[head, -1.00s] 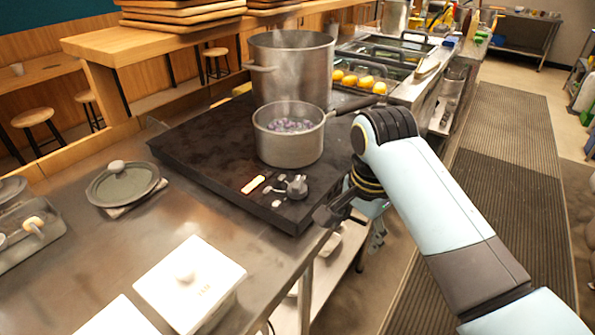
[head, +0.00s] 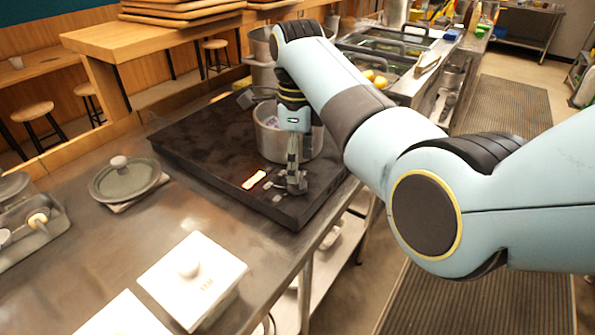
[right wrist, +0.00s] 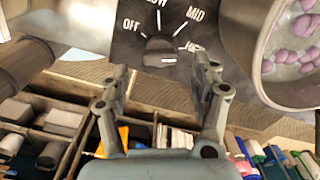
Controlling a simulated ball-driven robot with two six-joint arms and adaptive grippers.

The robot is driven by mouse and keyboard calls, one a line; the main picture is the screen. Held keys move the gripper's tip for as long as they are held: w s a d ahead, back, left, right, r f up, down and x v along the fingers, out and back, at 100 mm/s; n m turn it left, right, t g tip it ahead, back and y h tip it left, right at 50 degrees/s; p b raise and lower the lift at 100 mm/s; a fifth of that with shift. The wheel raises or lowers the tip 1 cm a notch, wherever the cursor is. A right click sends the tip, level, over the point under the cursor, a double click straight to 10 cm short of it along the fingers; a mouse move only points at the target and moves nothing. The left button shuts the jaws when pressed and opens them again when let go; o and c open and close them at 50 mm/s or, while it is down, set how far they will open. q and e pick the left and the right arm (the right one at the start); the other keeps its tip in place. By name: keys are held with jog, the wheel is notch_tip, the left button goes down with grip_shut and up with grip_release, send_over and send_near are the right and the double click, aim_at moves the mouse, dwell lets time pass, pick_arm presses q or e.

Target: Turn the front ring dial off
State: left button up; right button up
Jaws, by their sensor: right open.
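The grey front dial (right wrist: 160,48) shows in the right wrist view on the black cooktop, with the labels OFF, LOW, MID and a partly hidden HIGH around it. I cannot tell for sure which label it points to. My right gripper (right wrist: 163,74) is open, with one finger to each side of the dial and no clear contact. In the head view my right gripper (head: 296,188) points down at the cooktop's front edge and mostly hides the dial. The black cooktop (head: 205,150) carries a small pot (head: 270,141) right behind the gripper. My left gripper is not in view.
The small pot's rim (right wrist: 243,50) stands close to the right finger, with purple beans inside. A large pot (head: 262,76) stands behind, mostly covered by my arm. A white lidded box (head: 190,280) stands in front.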

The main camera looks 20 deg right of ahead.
jog(key=shift+f, duration=1.7)
jog(key=shift+c, duration=0.3)
jog(key=c, duration=1.1)
